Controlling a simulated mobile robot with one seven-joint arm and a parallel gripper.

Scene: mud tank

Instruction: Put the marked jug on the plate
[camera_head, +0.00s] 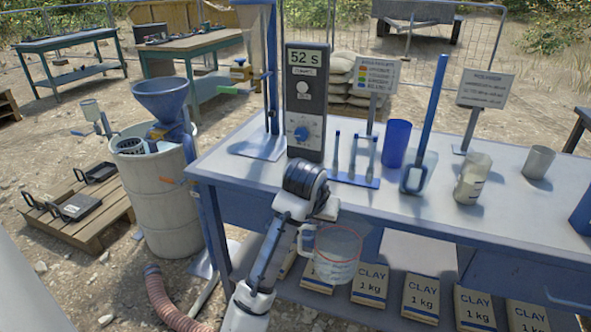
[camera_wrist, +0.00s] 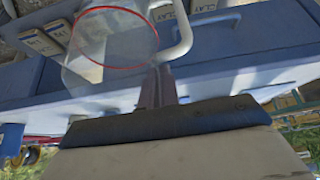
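The marked jug (camera_head: 338,258) is clear, with a red line around it and a pale handle. It hangs in front of the blue table's front edge, above the clay bags. In the wrist view the jug (camera_wrist: 108,42) and its handle (camera_wrist: 182,32) are close ahead of the fingers. My gripper (camera_wrist: 160,88) appears shut on the handle; its fingertips are close together at one end of it. In the head view my arm hides part of the grip. A flat plate (camera_head: 258,146) lies at the foot of a tall blue stand, at the table's left end, with its top bare.
A timer box (camera_head: 306,105) reading 52 S stands right of the plate. A small blue rack (camera_head: 355,180), a blue cup (camera_head: 396,145), a paddle in a clear vessel (camera_head: 418,172) and a jar (camera_head: 472,180) stand farther right. A barrel (camera_head: 160,205) stands left of the table.

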